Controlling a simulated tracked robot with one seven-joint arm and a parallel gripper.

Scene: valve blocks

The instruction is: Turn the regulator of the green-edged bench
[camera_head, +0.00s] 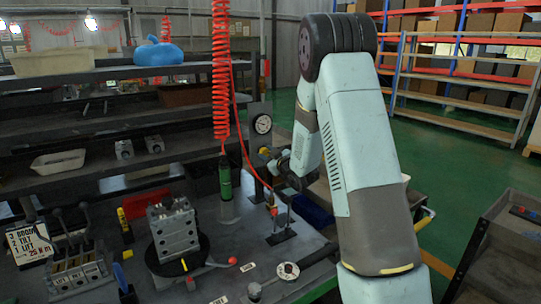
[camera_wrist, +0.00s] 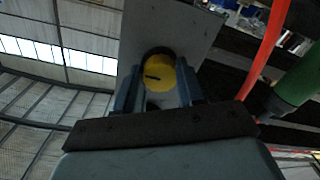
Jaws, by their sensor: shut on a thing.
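The regulator's yellow knob (camera_wrist: 165,76) has a dark pointer mark and sits on a grey upright plate (camera_wrist: 190,28) in the wrist view. My gripper (camera_wrist: 158,84) is shut on this knob, one finger on each side. In the head view my gripper (camera_head: 277,163) reaches the upright post from the right, just below a round gauge (camera_head: 262,124). A little of the yellow knob (camera_head: 265,150) shows there, and my gripper hides part of it.
A red coiled hose (camera_head: 221,70) hangs beside the post above a green cylinder tool (camera_head: 225,178). A metal valve block (camera_head: 174,230) stands on a dark turntable. Levers (camera_head: 75,245) are at left. A grey cart (camera_head: 505,250) stands at right.

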